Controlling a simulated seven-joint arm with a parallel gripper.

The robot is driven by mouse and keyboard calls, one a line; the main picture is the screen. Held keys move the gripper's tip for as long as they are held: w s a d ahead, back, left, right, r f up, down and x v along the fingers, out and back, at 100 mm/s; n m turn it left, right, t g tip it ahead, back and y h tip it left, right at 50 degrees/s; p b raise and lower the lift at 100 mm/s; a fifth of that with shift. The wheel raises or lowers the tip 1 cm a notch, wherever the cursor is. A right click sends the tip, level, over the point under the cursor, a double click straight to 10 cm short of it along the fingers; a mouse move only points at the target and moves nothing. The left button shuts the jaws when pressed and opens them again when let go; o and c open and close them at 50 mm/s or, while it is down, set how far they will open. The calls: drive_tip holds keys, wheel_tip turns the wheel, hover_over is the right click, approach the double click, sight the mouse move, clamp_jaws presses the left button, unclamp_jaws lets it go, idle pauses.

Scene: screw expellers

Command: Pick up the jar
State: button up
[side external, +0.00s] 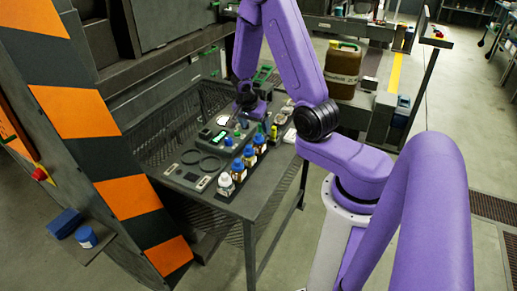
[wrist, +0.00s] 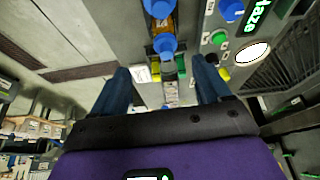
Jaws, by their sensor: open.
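My gripper (wrist: 163,88) is open in the wrist view, with two dark blue fingers apart and nothing held between them. In the side external view my gripper (side external: 244,112) hangs over the far part of the dark table, its fingertips hard to make out. Several blue-capped containers stand in a row along the table's right side. Amber ones (side external: 250,157) are behind a white one (side external: 225,186) at the near end. An amber container (wrist: 162,22) with a blue cap shows ahead of the fingers in the wrist view. I cannot tell which container is the jar.
The dark table (side external: 240,206) carries a grey panel with rings (side external: 208,162) and buttons, left of the row. A small blue-lidded container (side external: 87,238) and a blue box (side external: 65,223) sit on a left ledge. A striped orange-black post (side external: 128,198) stands beside the table.

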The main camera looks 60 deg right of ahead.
sight(257, 140)
drive_tip(key=x, duration=0.8)
drive_tip(key=shift+f, duration=0.15)
drive_tip(key=shift+w+x, duration=0.2)
drive_tip(key=shift+x, duration=1.15)
drive_tip(key=shift+w+x, duration=0.2)
drive_tip(key=shift+x, duration=1.2)
drive_tip(key=shift+a, duration=0.15)
drive_tip(key=c, duration=1.2)
